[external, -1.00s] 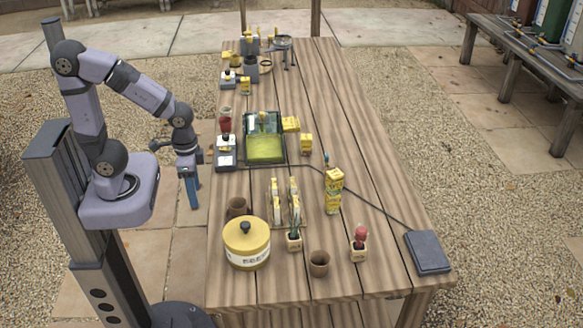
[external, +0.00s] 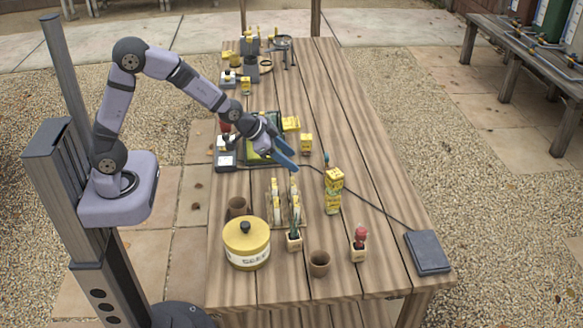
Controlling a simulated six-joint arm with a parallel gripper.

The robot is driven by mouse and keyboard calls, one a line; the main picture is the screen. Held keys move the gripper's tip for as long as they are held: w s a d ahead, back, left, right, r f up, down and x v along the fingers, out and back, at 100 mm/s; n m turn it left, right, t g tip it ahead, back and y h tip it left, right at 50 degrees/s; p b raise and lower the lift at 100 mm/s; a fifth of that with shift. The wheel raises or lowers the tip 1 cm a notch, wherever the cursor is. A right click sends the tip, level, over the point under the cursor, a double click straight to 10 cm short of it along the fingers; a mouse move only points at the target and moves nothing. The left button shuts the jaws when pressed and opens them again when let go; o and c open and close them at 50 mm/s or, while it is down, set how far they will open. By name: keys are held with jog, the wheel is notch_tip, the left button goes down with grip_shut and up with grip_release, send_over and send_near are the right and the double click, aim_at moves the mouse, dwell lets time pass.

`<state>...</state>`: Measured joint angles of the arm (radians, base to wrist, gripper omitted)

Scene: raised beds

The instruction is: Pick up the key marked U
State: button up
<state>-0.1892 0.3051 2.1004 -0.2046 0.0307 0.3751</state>
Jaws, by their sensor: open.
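I cannot make out a key marked U; any such mark is too small to read here. My gripper (external: 288,157) has blue fingers and is over the table, between the green-floored tray (external: 282,126) and the stack of yellow blocks (external: 333,192). It is open, and I see nothing held in it. My arm and gripper cover much of the tray and what lies in it. A yellow block (external: 307,143) sits just right of the tray, and another yellow piece (external: 291,124) is at its right edge.
A yellow lidded pot (external: 246,250), brown cups (external: 319,264), a rack with yellow-topped pieces (external: 274,205) and small potted items (external: 359,244) stand in front. A cable runs to a dark flat box (external: 428,252). The table's right side (external: 350,120) is mostly clear.

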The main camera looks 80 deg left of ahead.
jog(key=w+a+t+y, duration=0.35)
jog(key=w+a, duration=0.45)
jog(key=a, duration=0.5)
send_near(328, 161)
jog(key=shift+w+a+f+n+y, duration=0.3)
jog(key=shift+w+a+f, duration=0.15)
jog(key=shift+w+a, duration=0.3)
jog(key=shift+p+x, duration=0.5)
jog(key=shift+x, duration=0.5)
jog(key=shift+a, duration=0.1)
jog(key=shift+f+p+x, duration=0.2)
jog(key=shift+p+x, duration=0.9)
jog(key=shift+x, duration=1.45)
jog(key=shift+s+a, duration=0.1)
jog(key=shift+s, duration=0.1)
jog(key=c, duration=1)
